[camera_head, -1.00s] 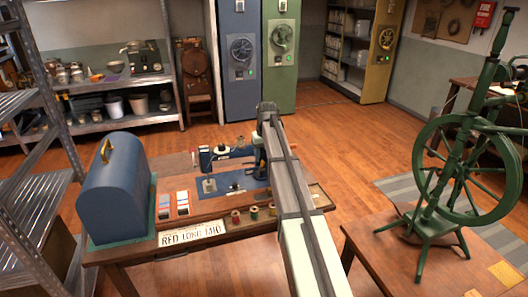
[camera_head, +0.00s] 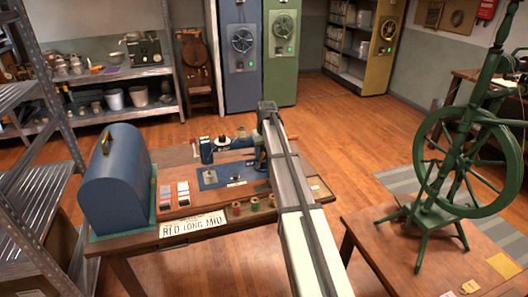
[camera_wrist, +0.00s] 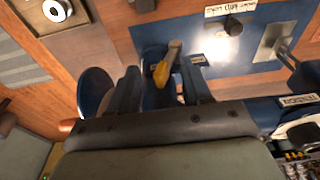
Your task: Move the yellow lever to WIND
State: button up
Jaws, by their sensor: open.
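The yellow lever (camera_wrist: 162,72) has a yellow tip and a grey-brown arm. A small label is beside the lever, too small to read, so I cannot make out WIND. In the head view, the blue sewing machine (camera_head: 229,146) stands on the wooden table (camera_head: 150,243). My arm crosses in front of its right part and hides the lever and gripper there.
A blue domed case (camera_head: 118,180) stands on the table's left. Thread spools (camera_head: 254,206) and a lettered card (camera_head: 192,224) are at its front. A green spinning wheel (camera_head: 468,165) stands at the right. A metal shelf (camera_head: 35,120) is at the left. Open floor lies behind.

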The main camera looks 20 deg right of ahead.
jog(key=shift+a, duration=0.15)
jog(key=shift+a+r, duration=0.2)
jog(key=shift+a, duration=0.25)
